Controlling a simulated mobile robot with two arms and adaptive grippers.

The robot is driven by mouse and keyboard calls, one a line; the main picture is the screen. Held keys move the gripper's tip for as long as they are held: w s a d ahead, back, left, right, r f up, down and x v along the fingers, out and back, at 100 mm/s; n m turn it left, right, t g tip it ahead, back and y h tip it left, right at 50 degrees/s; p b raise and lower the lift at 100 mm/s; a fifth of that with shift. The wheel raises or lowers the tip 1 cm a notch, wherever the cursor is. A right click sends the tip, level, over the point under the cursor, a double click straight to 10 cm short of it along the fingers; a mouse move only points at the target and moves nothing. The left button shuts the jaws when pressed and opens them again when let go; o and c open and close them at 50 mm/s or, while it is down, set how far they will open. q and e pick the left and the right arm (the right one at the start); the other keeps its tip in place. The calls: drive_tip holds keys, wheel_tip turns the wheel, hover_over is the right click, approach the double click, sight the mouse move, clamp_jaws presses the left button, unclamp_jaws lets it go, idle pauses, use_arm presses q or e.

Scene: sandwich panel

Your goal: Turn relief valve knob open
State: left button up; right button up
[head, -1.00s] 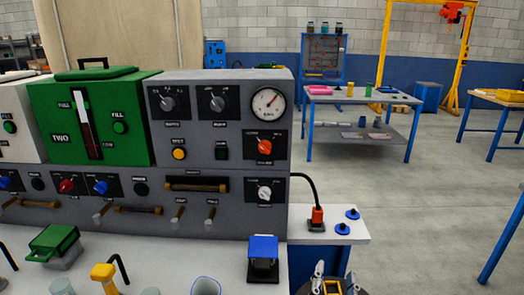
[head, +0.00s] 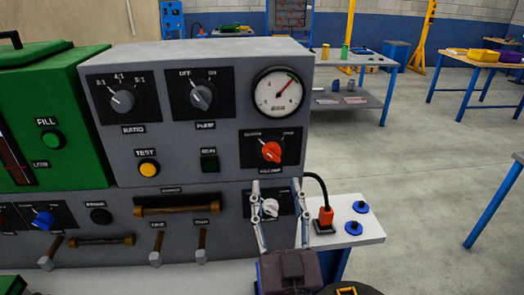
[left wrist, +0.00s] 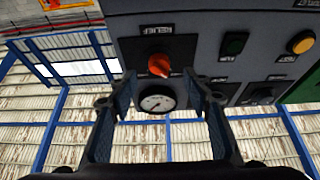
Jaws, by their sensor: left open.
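The orange-red knob (head: 272,152) sits on a black plate at the panel's right, below the gauge; its label is hard to read. A white knob (head: 271,207) sits on a lower plate, partly covered by my gripper. My left gripper (head: 281,186) is open and empty in front of the panel's lower right, its fingers pointing up in the head view, either side of the white knob. In the left wrist view the orange knob (left wrist: 159,65) appears beyond and between the open fingertips (left wrist: 160,77), apart from them. Its label there looks like "RELIEF". My right gripper is out of view.
The gauge (head: 279,92) is above the orange knob. An orange plug (head: 325,219) with a black cable and blue caps (head: 361,207) are on the ledge to the right. A brown-barred handle (head: 177,206) juts from the panel at left. Open floor lies to the right.

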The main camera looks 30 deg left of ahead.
sight(272, 158)
use_arm(q)
drive_tip(key=w+r+p, duration=0.1)
drive_tip(key=w+a+r+p, duration=0.1)
drive_tip(key=shift+w+a+r, duration=0.1)
drive_tip(key=shift+w+a, duration=0.2)
drive_tip(key=p+x, duration=0.1)
drive_tip(key=x, duration=0.2)
drive_tip(key=shift+w+a+f+p, duration=0.25)
drive_tip(key=shift+a+p, duration=0.05)
drive_tip(key=shift+p, duration=0.1)
drive_tip(key=c, duration=1.2)
drive_tip(key=shift+o, duration=0.2)
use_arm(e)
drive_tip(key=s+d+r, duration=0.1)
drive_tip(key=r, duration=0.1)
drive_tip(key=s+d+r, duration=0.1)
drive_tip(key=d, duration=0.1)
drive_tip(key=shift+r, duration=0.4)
